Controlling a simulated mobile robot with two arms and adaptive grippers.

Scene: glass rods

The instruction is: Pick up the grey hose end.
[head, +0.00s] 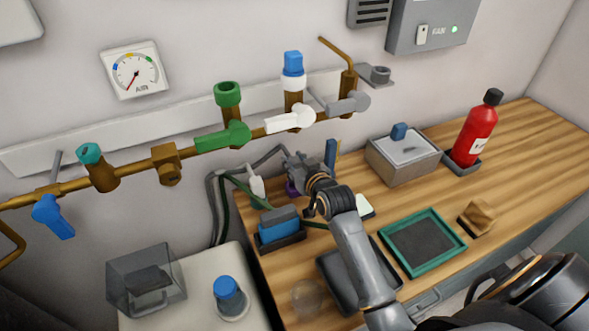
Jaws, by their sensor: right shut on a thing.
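My right gripper (296,163) reaches over the back left of the wooden bench, in front of the wall. It is shut at the end of the grey hose (268,160), which arcs up to its fingers from the left. The fingers mostly hide the hose end itself. A white hose end (257,186) hangs just left of the gripper, apart from it. A purple piece (291,189) shows just below the gripper, partly covered. My left gripper is not in view.
Above runs a brass pipe (130,174) with green, white and grey valves. A blue sponge-like block in a dark holder (281,242), a metal box (404,162), a red bottle (474,135) and a green-rimmed tray (423,270) stand on the bench. Bare wood lies at right.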

